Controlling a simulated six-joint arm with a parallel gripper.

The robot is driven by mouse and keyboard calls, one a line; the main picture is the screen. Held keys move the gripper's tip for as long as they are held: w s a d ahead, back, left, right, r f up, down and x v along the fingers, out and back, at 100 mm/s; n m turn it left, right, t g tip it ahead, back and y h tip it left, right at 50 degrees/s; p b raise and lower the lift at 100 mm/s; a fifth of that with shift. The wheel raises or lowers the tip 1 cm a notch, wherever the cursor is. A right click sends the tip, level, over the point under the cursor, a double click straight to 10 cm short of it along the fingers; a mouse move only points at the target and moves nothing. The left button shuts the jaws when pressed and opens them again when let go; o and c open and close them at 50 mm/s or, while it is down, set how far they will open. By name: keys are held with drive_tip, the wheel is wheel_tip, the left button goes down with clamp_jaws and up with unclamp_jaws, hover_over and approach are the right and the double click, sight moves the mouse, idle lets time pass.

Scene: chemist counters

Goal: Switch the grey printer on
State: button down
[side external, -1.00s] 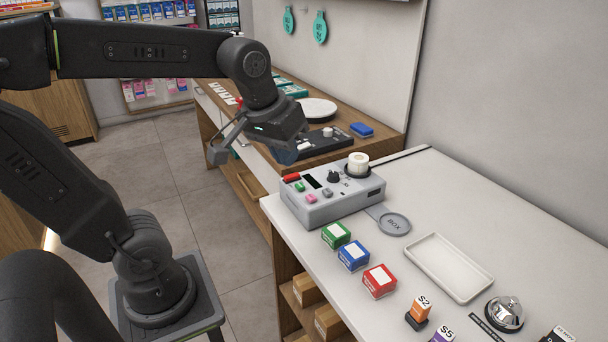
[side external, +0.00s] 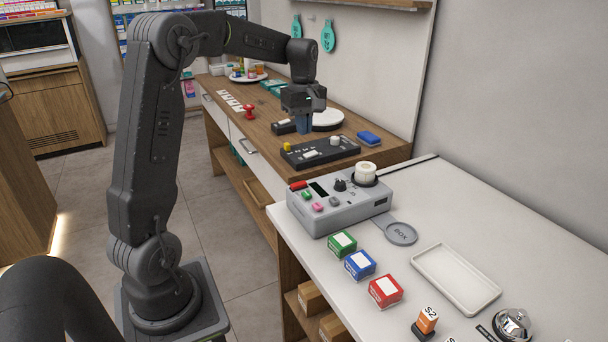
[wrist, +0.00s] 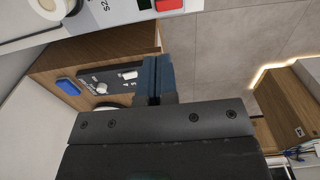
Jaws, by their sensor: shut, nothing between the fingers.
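The grey printer (side external: 343,213) stands on the white counter, at its far left corner. On its top are a red switch (side external: 299,185), a dark display, green, pink and grey buttons, a black knob (side external: 340,185) and a white paper roll (side external: 366,173). Whether the printer is on cannot be told. My gripper (side external: 304,130) points down, shut and empty, over the wooden counter beyond the printer, apart from it. In the wrist view, the blue fingertips (wrist: 157,66) are together, and part of the printer (wrist: 110,35) with a red part (wrist: 169,4) shows at the top edge.
A black panel (side external: 320,152) with small controls lies on the wooden counter near my gripper, beside a blue block (side external: 368,138) and a white disc (side external: 327,118). Green, blue and red boxes (side external: 385,291) and a white tray (side external: 455,279) are on the white counter.

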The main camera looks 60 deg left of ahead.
sight(299, 183)
drive_tip(key=shift+f, duration=0.1)
wheel_tip(299, 183, down, 14)
drive_tip(key=shift+r, duration=0.1)
idle(0.6)
drive_tip(key=shift+d, duration=0.1)
drive_tip(key=shift+w+f+g, duration=0.1)
drive_tip(key=shift+f+g, duration=0.15)
drive_tip(key=shift+g, duration=0.05)
drive_tip(key=shift+s, duration=0.2)
drive_tip(key=shift+s+r, duration=0.35)
drive_tip(key=shift+s, duration=0.2)
drive_tip(key=shift+r, duration=0.1)
